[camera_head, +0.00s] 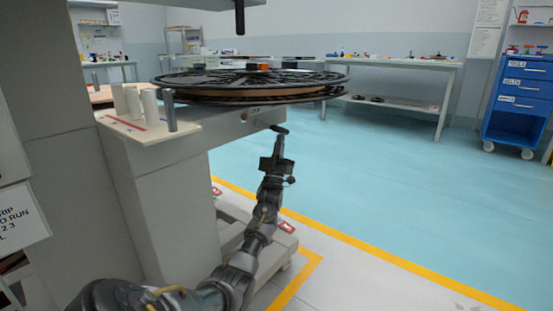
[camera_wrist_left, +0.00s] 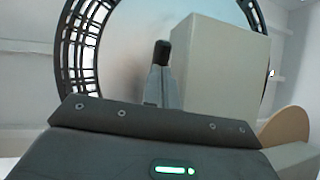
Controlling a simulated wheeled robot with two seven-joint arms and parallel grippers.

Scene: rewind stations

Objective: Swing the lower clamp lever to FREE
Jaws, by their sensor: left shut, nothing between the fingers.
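The lower clamp lever (camera_head: 279,129) is a short dark bar with a rounded end, jutting right from the pale housing just under the big reel. No FREE mark is readable. My left gripper (camera_head: 280,143) points up from below, its fingertips right under the lever's end; I cannot tell whether they touch it. The fingers are shut with nothing between them. In the left wrist view the shut fingers (camera_wrist_left: 164,85) point toward the reel; a black tip above them may be a finger pad or the lever. My right gripper is out of view.
A wide black spoked reel (camera_head: 250,80) lies flat above the lever. A pale shelf (camera_head: 150,133) with white cylinders and a grey post is left of it. The machine's pale base stands left of my arm. Open blue floor (camera_head: 400,185) lies to the right.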

